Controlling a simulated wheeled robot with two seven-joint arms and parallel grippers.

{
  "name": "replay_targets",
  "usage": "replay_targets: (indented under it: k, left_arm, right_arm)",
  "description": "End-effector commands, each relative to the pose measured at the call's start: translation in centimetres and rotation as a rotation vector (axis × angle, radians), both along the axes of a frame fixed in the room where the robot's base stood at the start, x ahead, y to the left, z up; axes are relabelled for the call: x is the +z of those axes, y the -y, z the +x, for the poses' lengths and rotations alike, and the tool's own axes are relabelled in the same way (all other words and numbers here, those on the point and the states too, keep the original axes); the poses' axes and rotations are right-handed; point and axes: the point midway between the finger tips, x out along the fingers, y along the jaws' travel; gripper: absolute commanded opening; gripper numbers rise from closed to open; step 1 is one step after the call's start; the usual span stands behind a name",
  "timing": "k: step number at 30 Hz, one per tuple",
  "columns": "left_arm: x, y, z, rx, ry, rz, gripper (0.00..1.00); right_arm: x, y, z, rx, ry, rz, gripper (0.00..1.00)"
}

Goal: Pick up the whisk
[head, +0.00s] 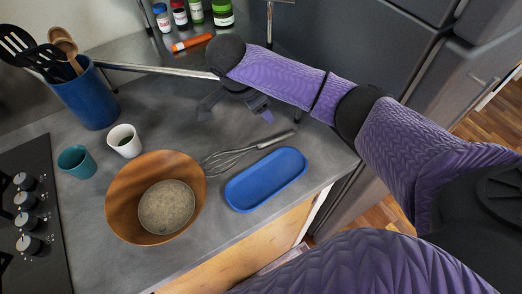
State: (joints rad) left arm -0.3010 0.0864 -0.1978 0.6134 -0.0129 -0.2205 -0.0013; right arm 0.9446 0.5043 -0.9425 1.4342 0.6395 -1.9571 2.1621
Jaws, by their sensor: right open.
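A wire whisk (236,156) lies on the grey counter (150,97), its wire loops at the left near the wooden bowl and its handle pointing up and right, just behind a blue tray. My right arm reaches in from the right. My right gripper (234,112) is above the counter, behind the whisk and apart from it in the picture. Its fingers are spread and hold nothing that I can see. My left gripper is not in the picture.
A wooden bowl (118,205) stands left of the blue tray (233,194). A white cup (124,141), a teal cup (76,161) and a blue utensil crock (88,100) stand left. Jars and an orange object (191,43) are at the back. The cooktop (50,200) is far left.

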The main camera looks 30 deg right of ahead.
Motion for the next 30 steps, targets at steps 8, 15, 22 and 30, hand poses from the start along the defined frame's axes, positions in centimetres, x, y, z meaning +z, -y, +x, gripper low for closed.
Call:
replay_targets:
  k: [8,15,22,30]
  left_arm:
    - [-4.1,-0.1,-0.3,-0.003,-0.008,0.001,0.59]
    - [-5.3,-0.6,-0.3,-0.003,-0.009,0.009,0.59]
    - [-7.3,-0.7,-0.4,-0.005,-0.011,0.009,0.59]
    - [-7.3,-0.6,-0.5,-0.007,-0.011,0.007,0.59]
  right_arm:
    - [-4.8,0.3,0.0,-0.001,-0.01,-0.001,0.48]
    - [-8.5,1.9,0.1,-0.001,-0.01,-0.001,0.48]
    - [-12.6,3.7,0.4,-0.001,-0.01,-0.002,0.48]
    - [-12.9,3.9,0.4,0.001,-0.009,-0.001,0.48]
